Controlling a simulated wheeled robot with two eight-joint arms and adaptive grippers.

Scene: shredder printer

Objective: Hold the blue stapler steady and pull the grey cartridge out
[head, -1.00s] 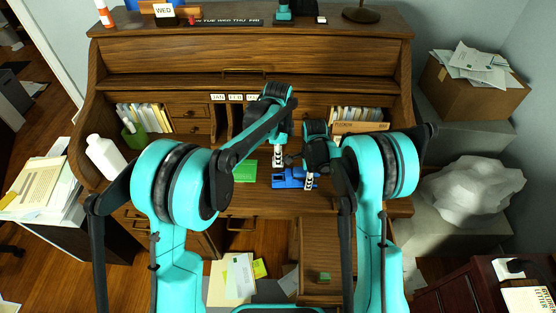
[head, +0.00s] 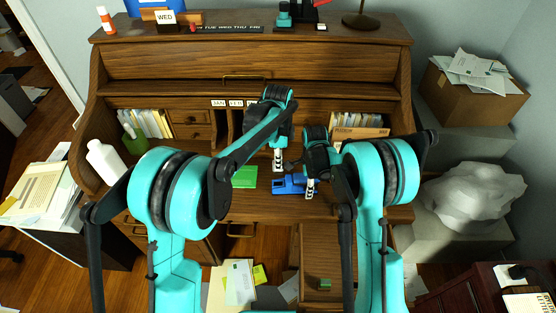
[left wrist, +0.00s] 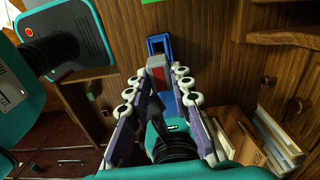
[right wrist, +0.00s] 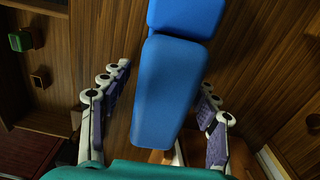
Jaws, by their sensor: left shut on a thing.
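The blue stapler (head: 287,185) lies on the desk's writing surface, and its blue body (right wrist: 168,92) fills the middle of the right wrist view. My left gripper (head: 278,165) is at the stapler's back left. In the left wrist view its fingers (left wrist: 158,84) are closed in on the grey cartridge (left wrist: 156,61), which shows a red part. The stapler's open blue end (left wrist: 158,44) is just beyond it. My right gripper (head: 311,192) is at the stapler's right part. Its fingers (right wrist: 162,80) stand wide on both sides of the body, with a gap visible on the left.
A green pad (head: 244,177) lies left of the stapler. A white bottle (head: 105,160) and a green pen cup (head: 134,142) stand at the desk's left. An open drawer (head: 328,255) is below the front edge. Pigeonholes with envelopes (head: 356,120) are behind.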

